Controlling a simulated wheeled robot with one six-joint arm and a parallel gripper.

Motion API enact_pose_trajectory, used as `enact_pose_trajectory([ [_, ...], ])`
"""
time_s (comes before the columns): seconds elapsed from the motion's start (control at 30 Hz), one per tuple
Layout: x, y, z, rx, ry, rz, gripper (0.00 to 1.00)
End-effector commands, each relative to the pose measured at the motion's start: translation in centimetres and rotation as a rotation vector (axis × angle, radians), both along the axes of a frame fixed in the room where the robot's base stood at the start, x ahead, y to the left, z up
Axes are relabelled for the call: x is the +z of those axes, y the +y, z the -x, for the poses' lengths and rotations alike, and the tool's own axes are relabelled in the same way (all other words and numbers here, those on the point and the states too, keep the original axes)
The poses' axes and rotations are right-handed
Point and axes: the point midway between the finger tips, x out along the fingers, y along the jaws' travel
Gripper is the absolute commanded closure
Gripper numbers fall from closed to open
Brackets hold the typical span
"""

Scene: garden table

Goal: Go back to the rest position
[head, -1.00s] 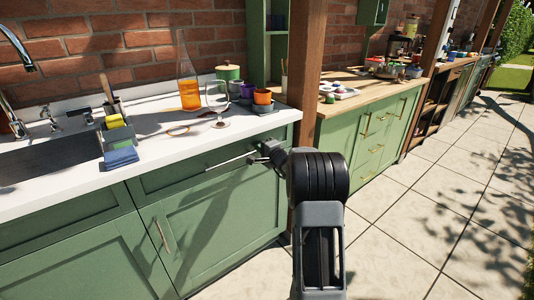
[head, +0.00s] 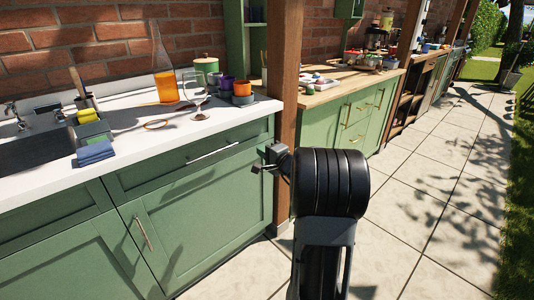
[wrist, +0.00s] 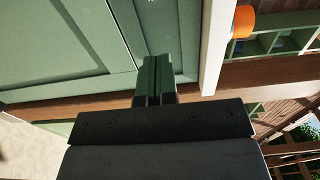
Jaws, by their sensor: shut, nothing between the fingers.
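My gripper (head: 264,167) is shut and empty. In the head view it shows small, at the left of my dark arm, in front of the right end of the green cabinet (head: 185,215). It is apart from the silver drawer handle (head: 212,153), which is to its left. In the wrist view my gripper (wrist: 153,75) has its two fingers together, pointing toward the green cabinet front (wrist: 60,45). Whether the fingertips touch anything is hard to tell, but no object is between them.
A white counter (head: 140,145) carries a wine glass (head: 197,90), a bottle with orange liquid (head: 164,75), pots and a sink (head: 35,150). A wooden post (head: 287,90) stands close behind my gripper. Paved floor (head: 420,200) is open at the right.

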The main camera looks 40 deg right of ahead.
Motion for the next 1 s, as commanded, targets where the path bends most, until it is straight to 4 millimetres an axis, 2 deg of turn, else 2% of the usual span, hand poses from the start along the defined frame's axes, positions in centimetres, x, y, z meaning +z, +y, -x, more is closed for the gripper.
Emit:
enact_pose_trajectory([
  [0.1,0.0,-0.2,1.1,-0.002,0.000,0.000,1.00],
  [0.33,0.0,-0.2,1.8,0.000,0.000,0.000,1.00],
  [0.47,1.4,1.6,1.8,0.054,0.022,0.017,1.00],
  [0.57,3.8,5.6,2.0,0.173,0.079,0.055,1.00],
  [0.67,7.2,11.8,3.4,0.360,0.180,0.133,1.00],
  [0.7,8.5,14.5,4.5,0.444,0.236,0.179,1.00],
  [0.8,11.1,20.2,8.1,0.636,0.380,0.318,1.00],
  [0.9,13.3,23.9,12.2,0.784,0.520,0.489,1.00],
  [1.0,15.3,25.6,16.0,0.881,0.642,0.679,1.00],
])
